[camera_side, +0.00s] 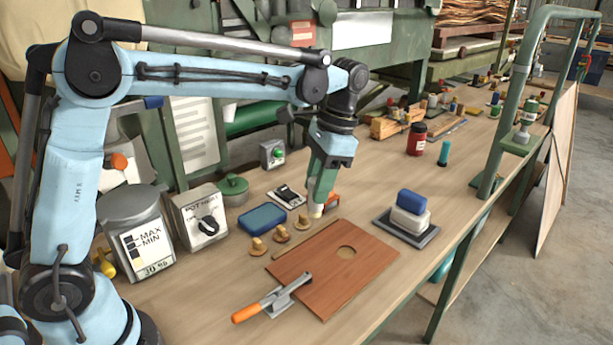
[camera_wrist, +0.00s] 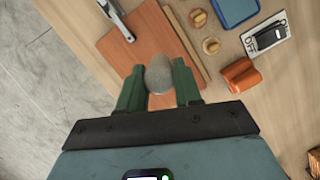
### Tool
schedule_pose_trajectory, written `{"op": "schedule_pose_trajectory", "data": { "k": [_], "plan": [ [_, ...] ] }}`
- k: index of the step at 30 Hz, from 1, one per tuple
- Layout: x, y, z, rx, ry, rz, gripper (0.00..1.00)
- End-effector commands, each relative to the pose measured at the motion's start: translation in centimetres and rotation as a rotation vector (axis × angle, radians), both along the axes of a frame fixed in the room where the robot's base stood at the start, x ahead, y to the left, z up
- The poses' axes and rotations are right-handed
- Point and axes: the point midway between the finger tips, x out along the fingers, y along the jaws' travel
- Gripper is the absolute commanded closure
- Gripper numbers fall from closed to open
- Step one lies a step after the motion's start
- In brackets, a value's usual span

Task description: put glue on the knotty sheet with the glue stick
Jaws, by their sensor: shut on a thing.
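The knotty sheet (camera_side: 362,272) is a reddish-brown veneer panel with a pale round spot, lying flat on the bench. It also shows in the wrist view (camera_wrist: 122,48), partly hidden by my gripper. My gripper (camera_side: 319,192) points down near the sheet's far edge. It is shut on a pale, round-ended thing, apparently the glue stick (camera_side: 316,211), whose tip sticks out below the jaws. In the wrist view, the grey rounded glue stick (camera_wrist: 160,76) sits between the green fingers, in front of the sheet. I cannot tell its height above the bench.
An orange-handled tool (camera_side: 268,301) overlaps the sheet's near left edge. A thin wood strip (camera_side: 303,240) lies along its far left edge. Wooden knobs (camera_side: 281,234), a blue dish (camera_side: 263,219) and an orange block (camera_wrist: 241,75) are close by. A sanding-block-like stack (camera_side: 408,218) stands right.

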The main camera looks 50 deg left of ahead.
Motion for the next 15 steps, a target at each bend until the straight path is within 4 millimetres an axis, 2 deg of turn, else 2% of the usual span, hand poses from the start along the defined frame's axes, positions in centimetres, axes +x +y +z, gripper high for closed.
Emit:
{"op": "schedule_pose_trajectory", "data": {
  "k": [9,15],
  "plan": [
    [4.2,-3.4,-3.0,0.001,-0.001,-0.28,0.98],
    [5.2,-4.3,-4.0,0.0,-0.001,-0.362,0.98]
  ]
}}
